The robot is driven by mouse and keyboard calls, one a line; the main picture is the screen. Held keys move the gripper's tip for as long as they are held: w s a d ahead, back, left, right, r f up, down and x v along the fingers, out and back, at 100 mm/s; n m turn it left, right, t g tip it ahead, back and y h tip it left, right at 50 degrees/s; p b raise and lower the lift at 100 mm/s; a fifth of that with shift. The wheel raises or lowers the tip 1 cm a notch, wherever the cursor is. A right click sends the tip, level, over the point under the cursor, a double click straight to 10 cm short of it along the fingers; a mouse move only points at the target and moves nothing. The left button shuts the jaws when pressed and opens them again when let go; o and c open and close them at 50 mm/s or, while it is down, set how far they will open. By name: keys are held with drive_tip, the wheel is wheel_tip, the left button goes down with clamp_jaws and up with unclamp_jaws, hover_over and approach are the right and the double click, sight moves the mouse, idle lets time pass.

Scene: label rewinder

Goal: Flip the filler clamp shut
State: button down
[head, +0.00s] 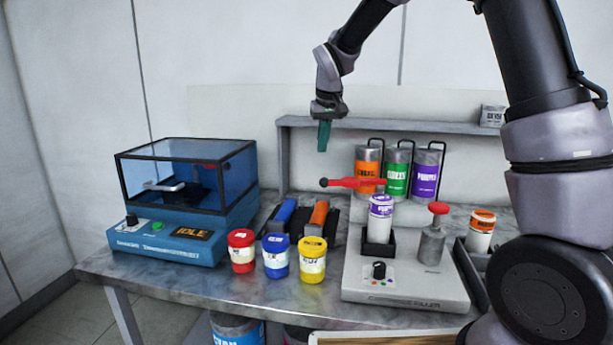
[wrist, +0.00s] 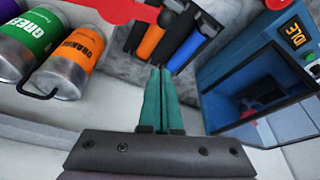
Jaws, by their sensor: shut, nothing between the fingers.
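The filler (head: 405,290) is a pale grey machine at the right of the bench. A white jar with a purple label and lid (head: 381,207) stands upright in its black holder. A red lever (head: 350,183), seemingly the clamp, sticks out level to the left above and behind the jar; its hinge is hard to make out. The red lever also shows at the top edge of the wrist view (wrist: 115,9), cut off. My gripper (head: 323,148) has teal fingers, shut and empty, pointing down above and left of the lever, apart from it. The fingers show in the wrist view (wrist: 160,72).
A grey shelf (head: 385,123) runs behind, with orange, green and purple canisters (head: 397,172) below it. A red-knobbed cylinder (head: 433,240) stands on the filler's right. Red, blue and yellow jars (head: 277,257) stand left of it, and a blue glass-topped machine (head: 175,235) further left.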

drive_tip(key=shift+a+f, duration=0.1)
drive_tip(key=shift+a, duration=0.15)
drive_tip(key=shift+f, duration=0.1)
wheel_tip(320, 180, down, 8)
drive_tip(key=shift+s+d+f, duration=0.15)
drive_tip(key=shift+s+f, duration=0.1)
drive_tip(key=shift+s, duration=0.15)
idle(0.4)
drive_tip(key=shift+s, duration=0.1)
